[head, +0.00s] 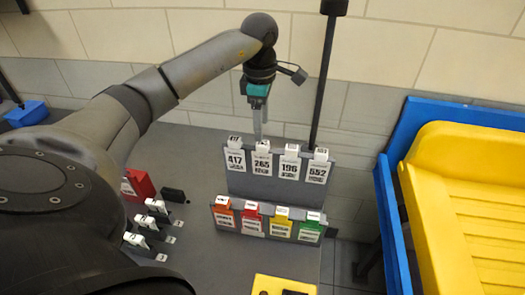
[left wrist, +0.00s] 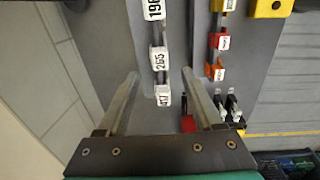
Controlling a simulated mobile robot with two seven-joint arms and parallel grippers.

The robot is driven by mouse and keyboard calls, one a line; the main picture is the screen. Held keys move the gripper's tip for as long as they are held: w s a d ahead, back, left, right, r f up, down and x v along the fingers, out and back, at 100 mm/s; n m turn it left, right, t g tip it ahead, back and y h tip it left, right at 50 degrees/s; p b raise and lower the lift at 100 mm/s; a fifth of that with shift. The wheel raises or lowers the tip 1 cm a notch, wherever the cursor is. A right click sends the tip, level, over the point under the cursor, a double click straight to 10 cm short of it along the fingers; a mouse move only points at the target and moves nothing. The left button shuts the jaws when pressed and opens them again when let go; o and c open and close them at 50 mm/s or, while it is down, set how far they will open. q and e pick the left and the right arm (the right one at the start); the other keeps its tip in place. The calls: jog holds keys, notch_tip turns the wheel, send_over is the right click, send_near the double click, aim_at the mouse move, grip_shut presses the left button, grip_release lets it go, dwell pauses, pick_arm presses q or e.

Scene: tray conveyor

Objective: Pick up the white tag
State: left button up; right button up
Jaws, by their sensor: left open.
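Several white tags hang in a row on the upper grey rack (head: 265,190) in the head view: 417 (head: 235,160), 265 (head: 262,164), 196 (head: 289,167) and 552 (head: 317,172). My left gripper (head: 260,136) points down just above the row, nearest the 265 tag. In the left wrist view my left gripper (left wrist: 160,74) is open and empty, its fingers on either side of the line of tags. There the 417 tag (left wrist: 163,97), 265 tag (left wrist: 160,60) and 196 tag (left wrist: 153,9) show between or beyond the fingers. Which white tag is meant cannot be told. My right gripper is not seen.
A dark post (head: 324,80) stands behind the rack. A yellow tray (head: 465,190) in a blue frame is at right. A red block (head: 138,184) lies left.

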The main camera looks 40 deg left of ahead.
aim_at(263, 143)
pick_arm(q)
jog(key=shift+w+f, duration=0.2)
jog(key=shift+f, duration=2.55)
jog(key=shift+c, duration=0.2)
grip_shut()
